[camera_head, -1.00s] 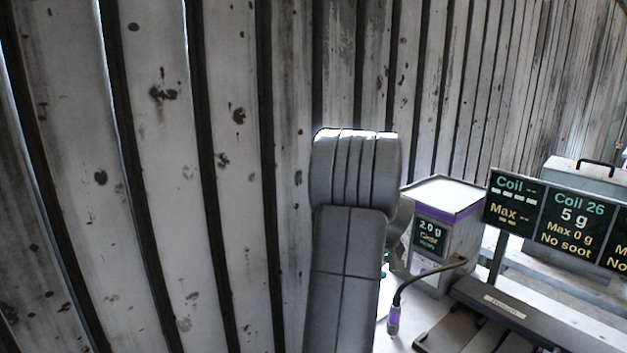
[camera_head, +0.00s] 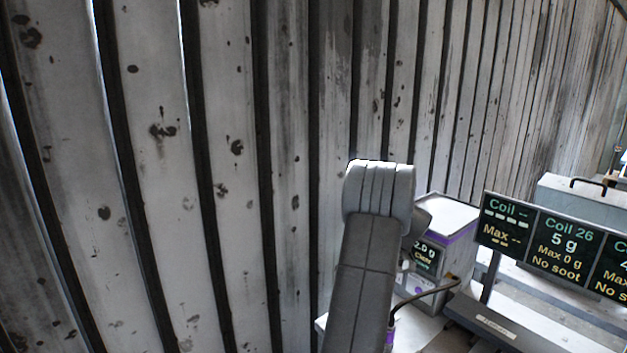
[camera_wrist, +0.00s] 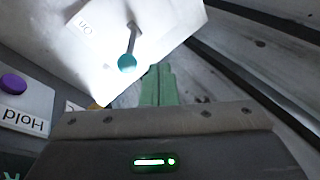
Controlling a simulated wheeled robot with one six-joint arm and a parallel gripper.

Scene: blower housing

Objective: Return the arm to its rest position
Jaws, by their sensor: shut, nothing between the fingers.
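My gripper (camera_wrist: 158,85) shows in the wrist view, its two green fingers closed together with nothing between them. Its tips point toward a white panel (camera_wrist: 165,25) marked "On" that carries a lever with a teal knob (camera_wrist: 127,63). The fingertips are close to this panel in the picture; I cannot tell the gap. In the head view my grey arm (camera_head: 375,240) stands upright in the middle, and the gripper is hidden there.
A box with a small display (camera_head: 440,240) and a cable stands right of my arm. Display panels (camera_head: 555,245) stand farther right, before a grey case (camera_head: 590,205). A stained ribbed wall (camera_head: 160,150) fills the back and left. A "Hold" plate with a purple button (camera_wrist: 14,84) is at left.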

